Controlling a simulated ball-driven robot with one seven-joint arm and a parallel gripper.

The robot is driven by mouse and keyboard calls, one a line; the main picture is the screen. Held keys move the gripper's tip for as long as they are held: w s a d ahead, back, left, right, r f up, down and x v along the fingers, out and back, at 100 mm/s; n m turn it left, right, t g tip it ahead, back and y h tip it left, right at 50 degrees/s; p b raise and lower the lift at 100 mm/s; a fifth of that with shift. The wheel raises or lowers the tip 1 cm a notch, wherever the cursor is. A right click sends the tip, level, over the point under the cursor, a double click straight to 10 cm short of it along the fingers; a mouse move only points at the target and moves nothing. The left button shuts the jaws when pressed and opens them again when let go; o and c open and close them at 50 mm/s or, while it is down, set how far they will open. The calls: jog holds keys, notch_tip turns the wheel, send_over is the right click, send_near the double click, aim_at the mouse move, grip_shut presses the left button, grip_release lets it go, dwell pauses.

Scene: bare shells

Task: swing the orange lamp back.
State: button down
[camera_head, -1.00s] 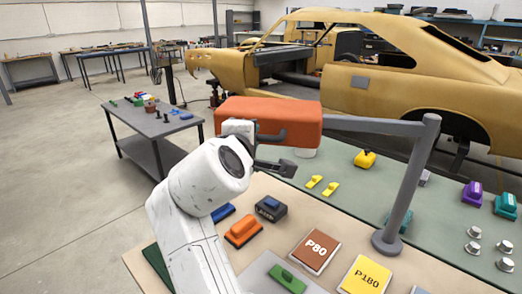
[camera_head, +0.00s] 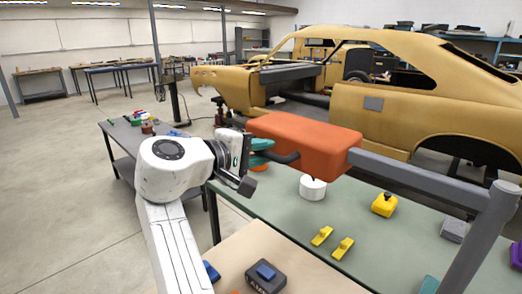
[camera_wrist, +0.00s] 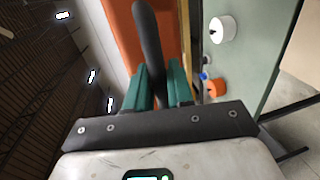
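The orange lamp (camera_head: 305,136) is a long box-shaped head on a grey swing arm (camera_head: 420,176), which joins an upright grey post (camera_head: 478,245) at the right. A dark bar handle (camera_head: 288,158) sticks out from the lamp's near side. My gripper (camera_head: 262,152) is at this handle, left of the lamp. In the wrist view its teal fingers (camera_wrist: 160,88) stand on both sides of the dark handle (camera_wrist: 148,35), close against it, with the orange lamp (camera_wrist: 120,20) behind. The fingertips are partly hidden by the handle.
Below the lamp is a green bench top (camera_head: 375,225) with a white pot (camera_head: 313,188), yellow clips (camera_head: 332,242) and a yellow tool (camera_head: 384,205). A dark block (camera_head: 265,276) lies on the beige mat. A tan car shell (camera_head: 430,95) stands behind. Open floor is at left.

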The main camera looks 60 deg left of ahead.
jog(key=shift+w, duration=0.35)
jog(key=c, duration=1.1)
grip_release()
jog(key=shift+r, duration=0.1)
jog(key=shift+c, duration=0.2)
jog(key=b+v, duration=0.1)
jog(key=v, duration=1)
jog(key=shift+a+f+b, duration=0.2)
jog(key=shift+f+b, duration=0.05)
jog(key=shift+b, duration=0.05)
jog(key=shift+s, duration=0.1)
